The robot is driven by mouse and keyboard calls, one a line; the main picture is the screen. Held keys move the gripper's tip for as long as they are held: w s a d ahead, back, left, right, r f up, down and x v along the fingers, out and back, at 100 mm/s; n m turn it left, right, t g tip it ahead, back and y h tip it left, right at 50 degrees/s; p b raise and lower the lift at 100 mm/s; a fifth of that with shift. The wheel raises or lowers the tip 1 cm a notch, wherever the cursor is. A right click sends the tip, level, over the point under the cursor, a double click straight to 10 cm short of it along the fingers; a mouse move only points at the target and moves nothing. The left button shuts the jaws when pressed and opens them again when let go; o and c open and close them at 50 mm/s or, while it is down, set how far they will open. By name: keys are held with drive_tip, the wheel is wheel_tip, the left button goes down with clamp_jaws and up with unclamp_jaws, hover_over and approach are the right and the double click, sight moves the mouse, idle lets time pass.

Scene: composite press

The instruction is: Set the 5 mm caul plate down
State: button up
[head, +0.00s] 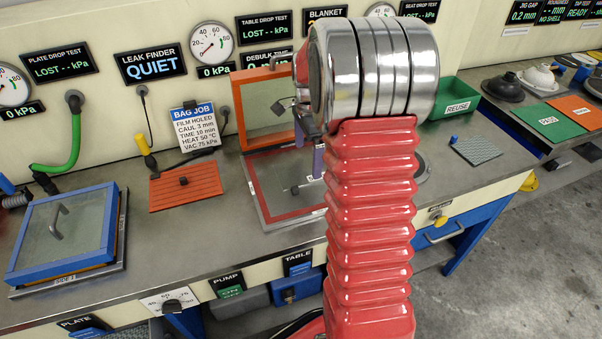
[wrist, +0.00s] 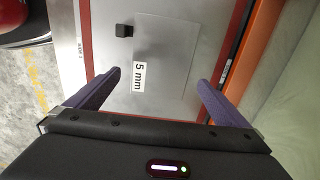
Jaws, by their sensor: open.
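The 5 mm caul plate (wrist: 165,50) is a pale grey plate with a white "5 mm" label in the wrist view. It lies flat inside a red-bordered table (wrist: 232,65); its outline is faint. A black knob (wrist: 124,30) stands near the label. My gripper (wrist: 159,78) has its two purple fingers spread wide, with nothing held between them. The label shows between the fingers, and I cannot tell how high they are above it. In the head view my arm hides most of the gripper and part of the red-bordered table (head: 252,180).
An orange-framed glass lid (head: 238,112) stands raised behind the table. An orange plate (head: 160,196) with a black knob lies to the left, beyond it a blue-framed lid (head: 22,262). A grey plate (head: 478,151) and a green REUSE bin (head: 445,112) are at right.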

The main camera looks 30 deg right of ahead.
sight(307, 169)
drive_tip(key=shift+f, duration=1.8)
drive_tip(key=shift+c, duration=0.6)
drive_tip(key=c, duration=1.1)
drive_tip(key=shift+r, duration=0.1)
drive_tip(key=shift+w+r, duration=0.1)
drive_tip(key=shift+r, duration=1.55)
drive_tip(key=s+a, duration=0.1)
drive_tip(key=s, duration=0.5)
drive_tip(key=s+a, duration=0.2)
drive_tip(key=s, duration=0.3)
drive_tip(key=s+a, duration=0.1)
drive_tip(key=s, duration=0.5)
drive_tip(key=shift+s+a, duration=0.25)
drive_tip(key=shift+s, duration=0.05)
